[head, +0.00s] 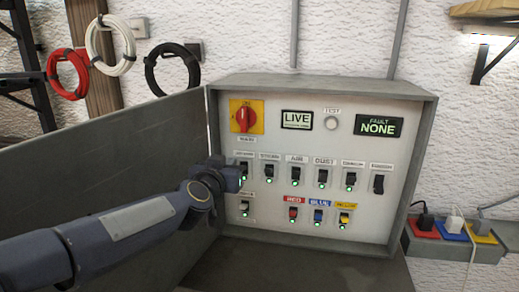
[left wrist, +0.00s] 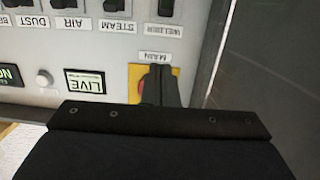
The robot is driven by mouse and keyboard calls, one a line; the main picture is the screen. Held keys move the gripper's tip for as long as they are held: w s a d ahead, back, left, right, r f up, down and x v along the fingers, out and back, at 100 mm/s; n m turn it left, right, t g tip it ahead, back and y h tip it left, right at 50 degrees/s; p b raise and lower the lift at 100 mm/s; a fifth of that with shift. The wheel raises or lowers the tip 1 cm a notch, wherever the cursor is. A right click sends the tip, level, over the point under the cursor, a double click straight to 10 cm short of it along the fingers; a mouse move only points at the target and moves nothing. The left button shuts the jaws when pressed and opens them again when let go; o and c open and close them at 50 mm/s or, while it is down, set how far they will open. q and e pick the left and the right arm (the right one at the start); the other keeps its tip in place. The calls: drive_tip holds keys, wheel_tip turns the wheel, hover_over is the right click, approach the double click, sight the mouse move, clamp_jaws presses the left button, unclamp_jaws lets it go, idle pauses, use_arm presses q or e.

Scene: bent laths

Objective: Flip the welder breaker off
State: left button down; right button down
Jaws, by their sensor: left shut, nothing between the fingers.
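The welder breaker (head: 243,168) is the leftmost black switch in the panel's upper row, with a green light lit below it. In the left wrist view, which shows the panel upside down, the welder breaker (left wrist: 170,8) is at the top edge beside its WELDER label (left wrist: 168,29). My left gripper (head: 233,177) is at the left of this breaker in the head view, partly overlapping it. Its shut, empty fingers (left wrist: 165,73) show in front of the main switch's yellow plate in the wrist view. I cannot tell whether it touches anything. My right gripper is not in view.
Coloured sockets with plugs (head: 452,230) are at the right.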

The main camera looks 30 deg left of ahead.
sight(243, 146)
use_arm(q)
drive_tip(key=shift+w+a+r, duration=0.2)
drive_tip(key=shift+w+r, duration=0.05)
drive_tip(key=shift+r, duration=0.05)
drive_tip(key=x, duration=1)
drive_tip(key=shift+a+r, duration=0.1)
drive_tip(key=shift+a, duration=0.05)
drive_tip(key=f, duration=0.1)
drive_tip(key=s+f+b, duration=0.1)
drive_tip(key=shift+f+b, duration=0.25)
drive_tip(key=shift+b, duration=0.05)
drive_tip(key=shift+s+d+f, duration=0.2)
drive_tip(key=shift+s+f, duration=0.15)
drive_tip(key=shift+f, duration=0.2)
